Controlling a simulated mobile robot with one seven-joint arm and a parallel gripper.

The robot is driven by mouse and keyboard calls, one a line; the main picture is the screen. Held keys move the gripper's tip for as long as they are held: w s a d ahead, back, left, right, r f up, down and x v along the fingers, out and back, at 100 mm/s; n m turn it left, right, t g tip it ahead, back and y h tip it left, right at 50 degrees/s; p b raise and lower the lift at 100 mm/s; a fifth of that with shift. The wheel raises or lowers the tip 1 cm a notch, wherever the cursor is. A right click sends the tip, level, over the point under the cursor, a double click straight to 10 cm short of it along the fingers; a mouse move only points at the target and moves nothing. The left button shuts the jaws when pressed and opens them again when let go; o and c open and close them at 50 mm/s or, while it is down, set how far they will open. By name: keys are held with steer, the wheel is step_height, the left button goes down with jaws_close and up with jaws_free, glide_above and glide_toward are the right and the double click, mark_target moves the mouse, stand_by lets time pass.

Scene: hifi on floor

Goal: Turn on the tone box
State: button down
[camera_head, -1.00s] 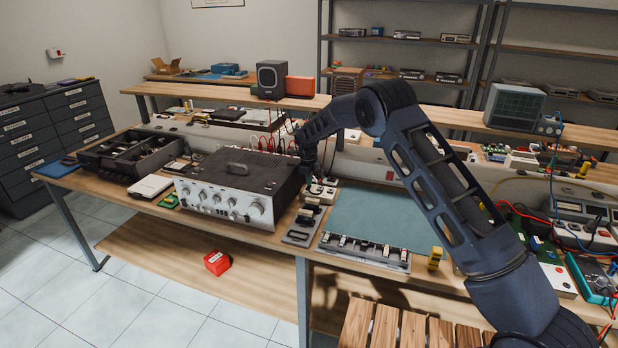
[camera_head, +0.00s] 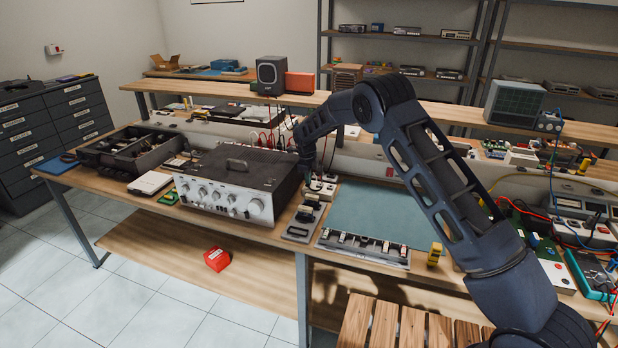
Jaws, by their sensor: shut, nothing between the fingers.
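No readable label marks which unit is the tone box, so I cannot tell for certain. A wide silver-fronted unit with a dark top and several knobs (camera_head: 230,198) sits on the workbench, left of centre. My gripper (camera_head: 311,180) points down just beyond its right side. It is small and dark in the picture, and its fingers appear shut and empty. A small pale box with dark parts on top (camera_head: 323,188) lies on the bench right below and beside the fingertips. I cannot tell whether they touch it. Any switch there is too small to make out.
A grey tray of small parts (camera_head: 300,228) and a green-grey mat (camera_head: 375,215) lie right of the silver unit. An open dark chassis (camera_head: 128,150) stands left. A raised shelf behind carries a dark speaker (camera_head: 271,75) and an orange-red box (camera_head: 300,83).

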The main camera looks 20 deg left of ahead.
steer(key=shift+s+r, duration=0.1)
steer(key=shift+r, duration=0.05)
step_height(320, 180, up, 14)
steer(key=s, duration=0.1)
steer(key=shift+s, duration=0.4)
stand_by(0.3)
steer(key=shift+w, duration=0.1)
steer(key=shift+w, duration=0.65)
steer(key=f, duration=0.4)
steer(key=w+f, duration=0.1)
steer(key=f, duration=0.9)
steer(key=shift+w, duration=0.35)
steer(key=shift+f, duration=0.1)
